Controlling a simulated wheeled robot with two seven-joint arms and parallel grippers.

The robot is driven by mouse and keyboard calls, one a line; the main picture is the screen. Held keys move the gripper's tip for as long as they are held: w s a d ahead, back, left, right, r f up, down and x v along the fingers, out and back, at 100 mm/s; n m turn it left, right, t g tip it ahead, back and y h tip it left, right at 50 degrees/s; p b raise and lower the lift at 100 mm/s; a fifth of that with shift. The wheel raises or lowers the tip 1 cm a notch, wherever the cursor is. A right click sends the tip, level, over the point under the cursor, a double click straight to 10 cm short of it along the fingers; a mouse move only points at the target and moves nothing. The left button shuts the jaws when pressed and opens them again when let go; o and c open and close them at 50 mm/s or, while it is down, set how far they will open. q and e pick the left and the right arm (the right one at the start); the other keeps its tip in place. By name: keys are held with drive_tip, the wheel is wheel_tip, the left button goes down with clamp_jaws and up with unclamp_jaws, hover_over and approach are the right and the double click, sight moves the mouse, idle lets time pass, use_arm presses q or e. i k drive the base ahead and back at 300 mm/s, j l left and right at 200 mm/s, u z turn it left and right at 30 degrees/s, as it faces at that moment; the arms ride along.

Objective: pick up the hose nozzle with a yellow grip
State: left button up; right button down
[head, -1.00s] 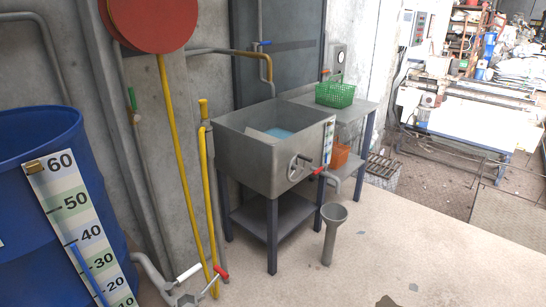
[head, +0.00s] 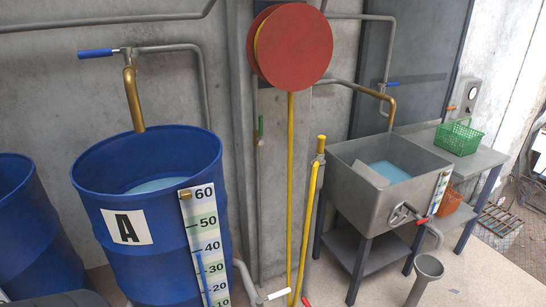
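A yellow grip (head: 321,145), seemingly that of the hose nozzle, stands upright at the top of a thin grey post between the blue barrel and the grey sink. A yellow hose (head: 307,225) runs down beside the post from just below it. Another length of yellow hose hangs from the red reel (head: 295,45) on the wall. The nozzle's own tip cannot be made out. Neither of my grippers shows in the head view.
A blue barrel (head: 105,200) marked A, with a level scale (head: 206,235), stands left of the hose. The grey sink (head: 375,205) on legs stands to the right, with a grey funnel (head: 426,268) in front. A white-handled lever (head: 275,294) is low near the hose.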

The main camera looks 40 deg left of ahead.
sight(320, 155)
drive_tip(key=i+l+u, duration=0.3)
drive_tip(key=u, duration=0.15)
drive_tip(key=i+l+u, duration=0.3)
drive_tip(key=l+u, duration=0.15)
drive_tip(key=i+l+u, duration=0.2)
drive_tip(key=l+u, duration=0.25)
